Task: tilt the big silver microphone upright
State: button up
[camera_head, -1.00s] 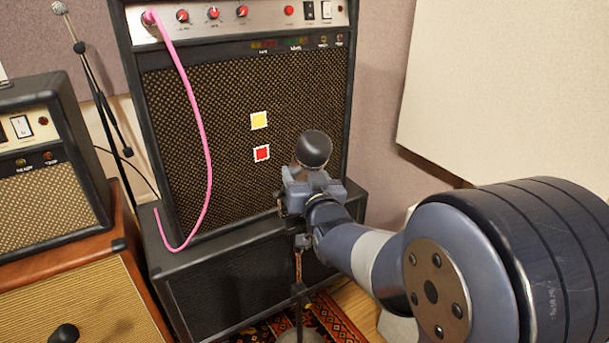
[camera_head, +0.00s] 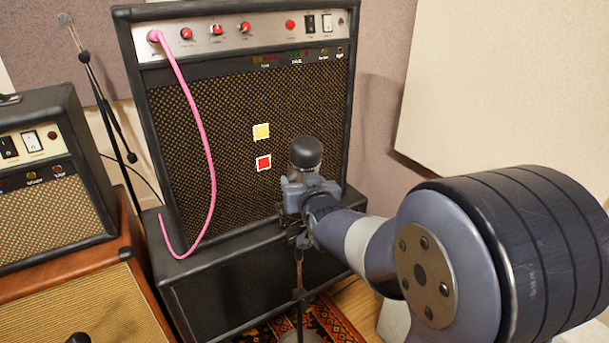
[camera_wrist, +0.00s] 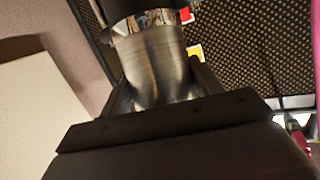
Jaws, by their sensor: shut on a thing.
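The big silver microphone has a dark rounded head (camera_head: 306,153) that shows above my gripper (camera_head: 307,187) in the head view. The head points up and looks close to upright. In the wrist view its brushed silver body (camera_wrist: 155,65) sits between my gripper's jaws (camera_wrist: 155,95). My gripper is shut on that body and hides most of it in the head view. A thin stand (camera_head: 299,275) runs down below my gripper to the floor.
A tall amp (camera_head: 235,100) with a yellow and a red square stands behind the microphone, on a black cabinet (camera_head: 240,285). A pink cable (camera_head: 205,150) hangs down its front. A smaller amp (camera_head: 45,180) stands at left. Another microphone stand (camera_head: 100,95) is at back left.

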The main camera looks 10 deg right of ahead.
jog(key=shift+w+a+r+g+p, duration=0.1)
jog(key=shift+w+r+g+p, duration=0.3)
jog(key=shift+p, duration=0.65)
jog(key=shift+w+a+r+g+p, duration=0.1)
jog(key=shift+w+g+p, duration=0.1)
jog(key=shift+g+p, duration=0.6)
jog(key=shift+w+f+n+p, duration=0.2)
jog(key=shift+n+p, duration=0.1)
jog(key=shift+p, duration=0.7)
jog(key=shift+f, duration=0.1)
jog(key=o, duration=1.4)
jog(key=shift+c, duration=0.2)
jog(key=shift+s, duration=0.1)
jog(key=p+v, duration=0.2)
jog(key=v, duration=0.8)
jog(key=shift+s+r, duration=0.25)
jog(key=shift+s, duration=0.05)
